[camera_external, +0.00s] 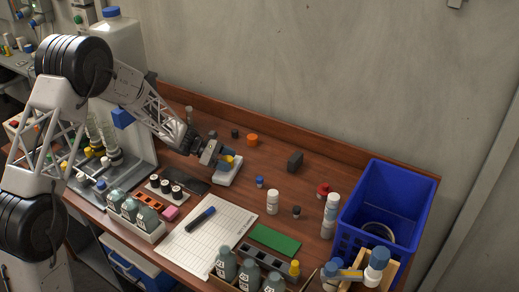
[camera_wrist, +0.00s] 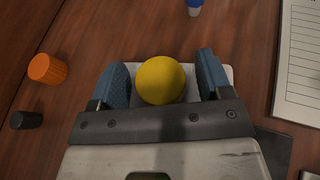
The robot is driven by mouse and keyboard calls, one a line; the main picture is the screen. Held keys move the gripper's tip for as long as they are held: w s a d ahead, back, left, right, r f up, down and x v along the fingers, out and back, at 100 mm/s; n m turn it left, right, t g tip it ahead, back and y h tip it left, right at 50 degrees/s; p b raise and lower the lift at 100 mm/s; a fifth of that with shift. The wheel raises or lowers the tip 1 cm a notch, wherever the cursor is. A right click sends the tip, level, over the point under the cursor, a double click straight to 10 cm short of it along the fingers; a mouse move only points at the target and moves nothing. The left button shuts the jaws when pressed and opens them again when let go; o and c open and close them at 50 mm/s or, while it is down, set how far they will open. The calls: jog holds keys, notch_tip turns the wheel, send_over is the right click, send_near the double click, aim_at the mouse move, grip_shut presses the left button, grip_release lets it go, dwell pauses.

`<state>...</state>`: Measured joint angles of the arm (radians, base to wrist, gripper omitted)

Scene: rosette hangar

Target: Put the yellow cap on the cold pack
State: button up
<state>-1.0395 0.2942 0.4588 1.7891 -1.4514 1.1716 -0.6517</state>
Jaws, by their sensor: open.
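The yellow cap (camera_wrist: 160,80) is round and sits between my fingers in the wrist view. It also shows at my fingertips in the external view (camera_external: 229,158). The cold pack, a white slab (camera_external: 229,174), lies on the table directly under my gripper; its pale edge shows behind the cap in the wrist view (camera_wrist: 229,74). The cap appears to rest on the slab, though the contact is hidden. My gripper (camera_wrist: 162,76) is open, with a blue finger on each side of the cap and narrow gaps between. It also shows in the external view (camera_external: 224,160).
An orange cap (camera_wrist: 47,68) and a black cap (camera_wrist: 26,120) stand left in the wrist view. A blue-capped vial (camera_external: 260,182) and a dark block (camera_external: 295,160) stand right of the slab. A gridded sheet (camera_external: 208,238) lies in front. A blue crate (camera_external: 385,190) stands far right.

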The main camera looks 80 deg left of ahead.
aim_at(227, 159)
jog(key=shift+r, duration=0.2)
jog(key=shift+s+a+r, duration=0.2)
jog(key=shift+s+a, duration=0.05)
jog(key=shift+s, duration=0.35)
jog(key=v, duration=0.3)
jog(key=shift+s+r, duration=0.1)
notch_tip(227, 159, up, 7)
jog(key=shift+s, duration=0.15)
jog(key=shift+a, duration=0.1)
dwell(0.4)
